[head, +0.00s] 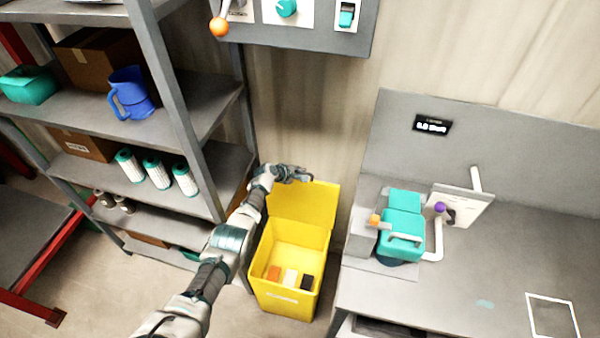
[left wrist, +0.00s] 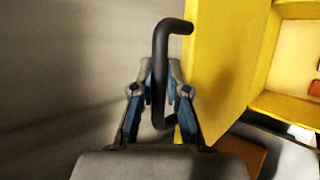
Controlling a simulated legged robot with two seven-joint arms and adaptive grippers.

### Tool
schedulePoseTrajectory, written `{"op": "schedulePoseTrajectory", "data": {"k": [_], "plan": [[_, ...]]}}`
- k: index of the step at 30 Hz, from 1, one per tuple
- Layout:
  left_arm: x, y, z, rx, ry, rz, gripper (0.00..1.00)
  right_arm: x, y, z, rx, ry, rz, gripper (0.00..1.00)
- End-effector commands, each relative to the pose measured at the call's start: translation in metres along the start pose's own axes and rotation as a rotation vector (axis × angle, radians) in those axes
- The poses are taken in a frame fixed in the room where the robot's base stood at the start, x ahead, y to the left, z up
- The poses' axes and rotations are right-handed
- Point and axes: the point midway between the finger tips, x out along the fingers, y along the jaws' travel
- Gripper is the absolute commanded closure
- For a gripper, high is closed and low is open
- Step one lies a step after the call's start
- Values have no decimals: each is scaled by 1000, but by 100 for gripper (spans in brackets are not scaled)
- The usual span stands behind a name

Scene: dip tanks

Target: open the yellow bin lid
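The yellow bin (head: 283,299) stands on the floor between the shelf and the workbench. Its yellow lid (head: 305,204) is up, standing tilted at the back edge, and the inside is in view. The lid also shows in the left wrist view (left wrist: 222,65). My left gripper (head: 300,175) is at the lid's upper left edge. In the left wrist view its fingers (left wrist: 161,78) are closed around the black bar handle (left wrist: 173,26) on the lid's outer side. In the head view the handle is mostly hidden by the gripper. My right gripper is not in view.
Small orange, white and black blocks lie in the bin. A grey shelf (head: 182,115) with a blue jug (head: 131,93) and boxes stands close on the left. A workbench (head: 440,290) with a teal device (head: 402,225) is on the right. A control panel (head: 300,36) hangs above.

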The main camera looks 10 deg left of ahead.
Motion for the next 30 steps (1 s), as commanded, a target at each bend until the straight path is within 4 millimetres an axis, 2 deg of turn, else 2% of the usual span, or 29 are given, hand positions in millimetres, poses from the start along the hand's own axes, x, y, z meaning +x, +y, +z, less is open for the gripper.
{"op": "schedulePoseTrajectory", "data": {"k": [1,3,20,30], "plan": [[1,-3,0,-2,-1,-5,72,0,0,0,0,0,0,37],[1,-3,0,-1,-1,-5,61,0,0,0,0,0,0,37],[-2,-1,-1,1,1,0,61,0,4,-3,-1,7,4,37],[-29,-1,0,3,0,2,61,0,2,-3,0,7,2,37]]}}
